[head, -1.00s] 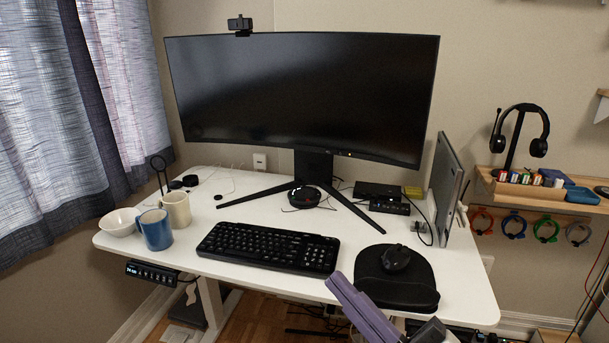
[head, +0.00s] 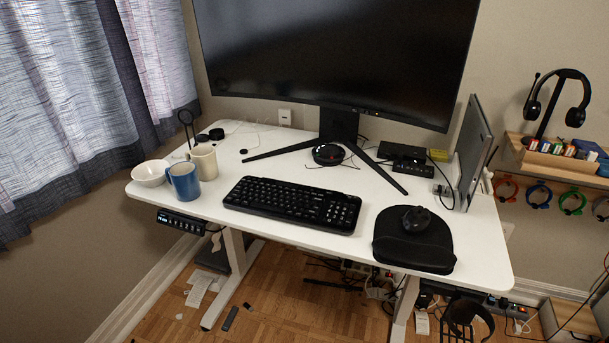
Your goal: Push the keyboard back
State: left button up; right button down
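The black keyboard (head: 292,204) lies flat on the white desk (head: 330,246), near its front edge and slightly angled. Its right end sits closest to the front edge. Behind it stand the splayed legs of the monitor stand (head: 337,128), with bare desk between. Neither of my grippers shows in the head view now, so their state is hidden.
A blue mug (head: 184,182), a cream mug (head: 203,161) and a white bowl (head: 151,173) stand left of the keyboard. A mouse (head: 416,219) rests on a black mouse pad (head: 413,246) at right. A laptop (head: 468,155) stands upright at the back right.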

aim_at(310, 207)
jog(key=k, duration=0.6)
jog(key=z, duration=0.5)
jog(key=i, duration=1.2)
jog(key=u, duration=0.65)
